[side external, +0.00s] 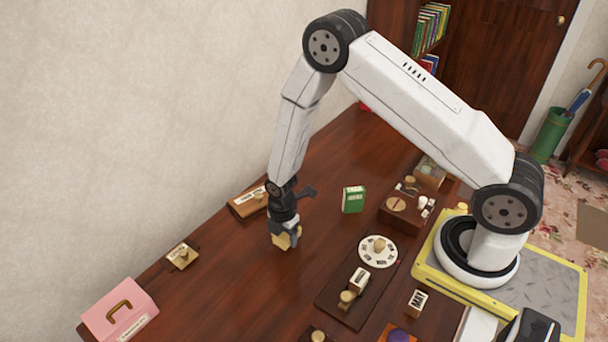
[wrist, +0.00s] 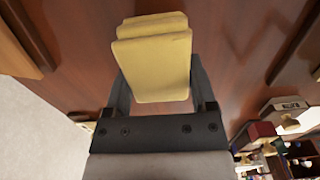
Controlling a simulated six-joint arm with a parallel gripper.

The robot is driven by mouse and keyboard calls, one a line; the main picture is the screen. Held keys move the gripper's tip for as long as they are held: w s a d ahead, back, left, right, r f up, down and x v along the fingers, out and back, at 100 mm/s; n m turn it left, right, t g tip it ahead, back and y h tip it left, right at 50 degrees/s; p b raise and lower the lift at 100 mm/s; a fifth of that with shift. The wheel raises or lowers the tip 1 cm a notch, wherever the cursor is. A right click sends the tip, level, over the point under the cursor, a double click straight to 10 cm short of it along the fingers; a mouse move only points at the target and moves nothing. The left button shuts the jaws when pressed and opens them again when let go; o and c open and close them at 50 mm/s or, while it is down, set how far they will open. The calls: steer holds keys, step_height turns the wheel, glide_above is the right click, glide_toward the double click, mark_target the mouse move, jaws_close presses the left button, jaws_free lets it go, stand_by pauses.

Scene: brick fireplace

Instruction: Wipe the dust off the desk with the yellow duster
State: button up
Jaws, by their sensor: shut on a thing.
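My gripper (side external: 284,226) is shut on the yellow duster (side external: 285,240). The duster hangs below the fingers, at or just above the desk top; I cannot tell whether it touches. In the wrist view the folded duster (wrist: 153,62) sits between the two dark fingers of my gripper (wrist: 155,88). The desk (side external: 240,280) is glossy dark reddish wood. I cannot make out any dust on it in either view.
A wooden block with a label (side external: 247,202) lies left of my gripper, by the wall. A green box (side external: 353,199) stands to the right. A dark tray (side external: 338,307) with a white dial (side external: 377,250) lies front right. A pink case (side external: 120,311) sits at front left.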

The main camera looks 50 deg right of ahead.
steer(key=shift+r, duration=2.7)
